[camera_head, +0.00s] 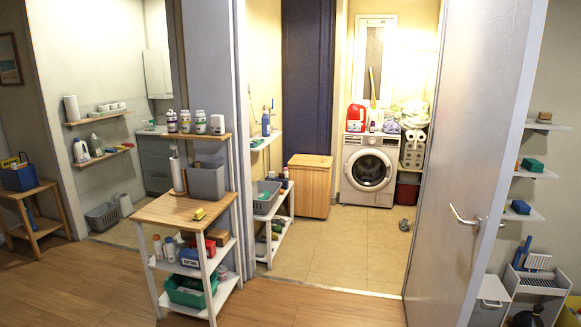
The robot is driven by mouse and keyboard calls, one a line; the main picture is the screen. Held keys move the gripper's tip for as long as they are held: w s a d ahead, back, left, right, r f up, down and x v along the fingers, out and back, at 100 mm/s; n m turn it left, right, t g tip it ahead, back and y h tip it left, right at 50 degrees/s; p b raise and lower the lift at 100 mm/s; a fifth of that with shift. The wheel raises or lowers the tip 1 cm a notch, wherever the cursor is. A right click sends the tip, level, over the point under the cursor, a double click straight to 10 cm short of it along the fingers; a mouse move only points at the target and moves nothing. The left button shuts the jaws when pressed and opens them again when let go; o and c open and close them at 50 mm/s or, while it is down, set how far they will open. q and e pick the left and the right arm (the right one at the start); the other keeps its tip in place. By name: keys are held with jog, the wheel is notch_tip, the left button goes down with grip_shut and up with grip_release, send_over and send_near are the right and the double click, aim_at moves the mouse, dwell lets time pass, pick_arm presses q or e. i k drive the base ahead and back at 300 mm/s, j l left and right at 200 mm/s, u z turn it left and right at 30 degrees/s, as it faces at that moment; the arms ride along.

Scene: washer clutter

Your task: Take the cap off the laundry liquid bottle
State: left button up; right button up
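I see no gripper and no part of my arms in the head view. A front-loading washing machine (369,167) stands in the far room, with its round door shut. A red container (356,116) with a pale front stands on top of it, at the left. Small bottles stand beside it, too small to read. A white jug-like bottle (81,151) stands on a wall shelf at the left. I cannot tell which of these is the laundry liquid bottle, and no cap shows clearly.
A white-framed cart with a wooden top (172,212) stands in front, left of the doorway. A grey door (480,150) stands open at the right. A wooden cabinet (309,187) stands inside the far room. The tiled floor (345,245) is mostly clear, with a small dark object near the washer.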

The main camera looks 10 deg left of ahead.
aim_at(265, 119)
jog(key=i, duration=4.75)
jog(key=i+u, duration=0.15)
jog(key=i, duration=0.35)
jog(key=i+l+u, duration=0.15)
jog(key=i, duration=0.35)
jog(key=i+l+u, duration=0.2)
jog(key=i, duration=0.25)
